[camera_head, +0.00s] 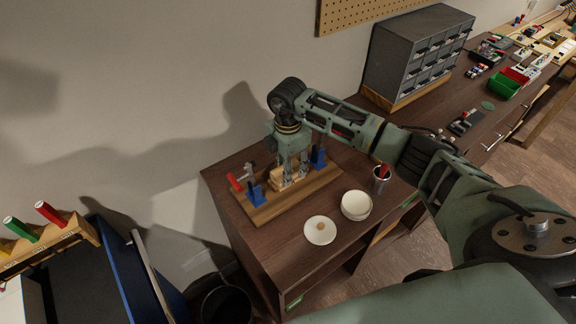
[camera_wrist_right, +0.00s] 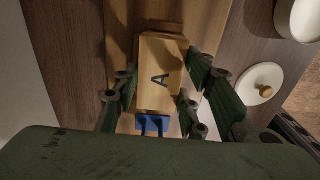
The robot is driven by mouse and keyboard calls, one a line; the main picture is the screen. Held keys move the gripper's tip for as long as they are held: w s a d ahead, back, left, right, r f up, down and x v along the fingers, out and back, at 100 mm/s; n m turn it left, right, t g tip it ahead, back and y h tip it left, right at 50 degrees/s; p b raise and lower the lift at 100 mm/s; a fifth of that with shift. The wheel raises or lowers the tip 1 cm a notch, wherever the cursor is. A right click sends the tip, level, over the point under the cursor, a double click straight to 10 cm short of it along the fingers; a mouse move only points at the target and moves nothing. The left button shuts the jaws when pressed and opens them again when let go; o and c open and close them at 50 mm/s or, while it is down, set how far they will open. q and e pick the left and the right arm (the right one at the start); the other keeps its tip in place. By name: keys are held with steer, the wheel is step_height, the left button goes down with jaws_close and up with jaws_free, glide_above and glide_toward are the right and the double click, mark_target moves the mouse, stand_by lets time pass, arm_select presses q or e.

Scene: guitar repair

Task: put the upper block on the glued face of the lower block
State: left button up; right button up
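A pale wooden block marked "A" (camera_wrist_right: 162,75) lies between the fingers of my right gripper (camera_wrist_right: 160,85) in the right wrist view. The fingers stand close along both long sides; whether they press on it is unclear. In the head view my right gripper (camera_head: 289,176) points straight down over the wooden blocks (camera_head: 277,178) on a wooden board (camera_head: 262,211). The gripper partly hides the blocks, so I cannot tell upper from lower or see a glued face. My left gripper is not in view.
A red-handled clamp (camera_head: 235,182) and blue stops (camera_head: 255,194) flank the blocks on the board. A white bowl (camera_head: 356,205), a round lid (camera_head: 320,230) and a metal cup (camera_head: 381,180) stand to the right. A grey drawer cabinet (camera_head: 415,55) stands farther back.

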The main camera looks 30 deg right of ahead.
steer(key=o, duration=0.5)
steer(key=shift+c, duration=0.2)
steer(key=shift+r, duration=0.25)
steer(key=shift+w+r, duration=0.1)
steer(key=shift+r, duration=0.25)
step_height(320, 180, up, 11)
steer(key=b, duration=0.2)
steer(key=shift+b, duration=0.3)
